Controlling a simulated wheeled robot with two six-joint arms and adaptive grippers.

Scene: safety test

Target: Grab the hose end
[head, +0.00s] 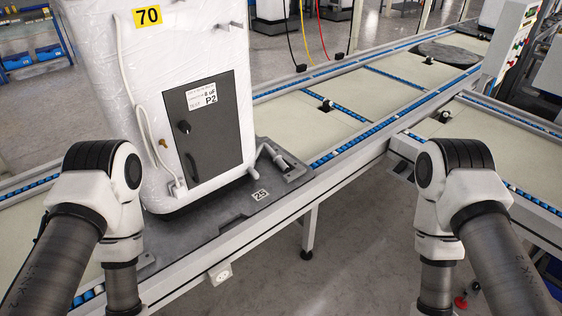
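A tall white cabinet wrapped in clear film (190,55) stands on a dark pallet (225,212) on the conveyor. A thin white hose (121,60) hangs down its left front side, and its lower end (178,188) is near the bottom left of the dark grey door panel (203,130). A short pale grey bent piece (263,152) stands at the cabinet's right base; I cannot tell whether it is a hose end or a handle. My two arms flank the view, bent with their forearms pointing down. Both grippers are outside the picture.
The conveyor (390,93) with blue roller edges runs from lower left to upper right. A second conveyor branch (490,130) lies at the right, near a control box (515,35). Black, yellow and red cables (322,30) hang behind. Grey floor (350,215) shows between my arms.

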